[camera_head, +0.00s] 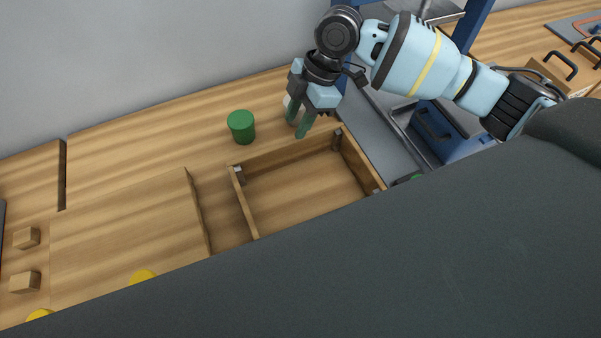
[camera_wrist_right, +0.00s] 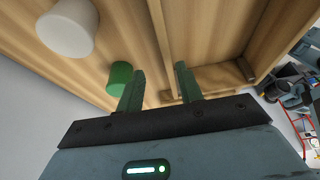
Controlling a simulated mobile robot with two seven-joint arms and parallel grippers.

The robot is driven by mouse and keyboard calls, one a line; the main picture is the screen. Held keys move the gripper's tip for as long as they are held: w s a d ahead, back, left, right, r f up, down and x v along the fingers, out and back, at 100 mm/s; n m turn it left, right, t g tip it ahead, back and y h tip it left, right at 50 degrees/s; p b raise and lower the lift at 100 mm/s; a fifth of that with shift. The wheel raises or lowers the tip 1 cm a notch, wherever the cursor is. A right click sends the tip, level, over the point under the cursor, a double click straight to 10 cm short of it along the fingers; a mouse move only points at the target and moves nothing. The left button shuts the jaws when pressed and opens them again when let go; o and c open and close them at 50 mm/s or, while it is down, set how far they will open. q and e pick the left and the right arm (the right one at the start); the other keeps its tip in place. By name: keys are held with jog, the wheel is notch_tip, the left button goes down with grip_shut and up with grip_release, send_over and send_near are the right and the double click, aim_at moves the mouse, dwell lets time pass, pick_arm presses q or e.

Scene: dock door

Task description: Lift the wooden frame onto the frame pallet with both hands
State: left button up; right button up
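The wooden frame (camera_head: 290,152), a shallow rectangle with grey pieces at its corners, lies on the wooden surface in the head view's middle. Its near part is hidden by a large dark shape. My right gripper (camera_head: 303,128) is over its far side, close to the far wall. In the right wrist view the gripper's green fingers (camera_wrist_right: 157,76) stand apart with nothing held between them. The frame's wall (camera_wrist_right: 215,80) shows beyond them; I cannot tell if they touch it. My left gripper is not in view. A raised wooden board (camera_head: 130,235) lies left of the frame; I cannot tell if it is the pallet.
A green cylinder (camera_head: 241,126) and a white cylinder (camera_wrist_right: 68,27) stand near the gripper. Small wooden blocks (camera_head: 25,282) and yellow pieces (camera_head: 143,277) are at the left. A blue box (camera_head: 452,138) is at the right. A grey wall runs behind.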

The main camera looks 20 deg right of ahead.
aim_at(290, 141)
jog(key=shift+s+a+f, duration=0.15)
jog(key=shift+s+f, duration=0.1)
jog(key=shift+f, duration=0.1)
jog(key=x, duration=0.2)
jog(key=shift+s+a+f, duration=0.1)
jog(key=shift+a+f, duration=0.05)
jog(key=shift+f, duration=0.15)
jog(key=shift+x, duration=2.15)
jog(key=shift+s, duration=0.2)
grip_shut()
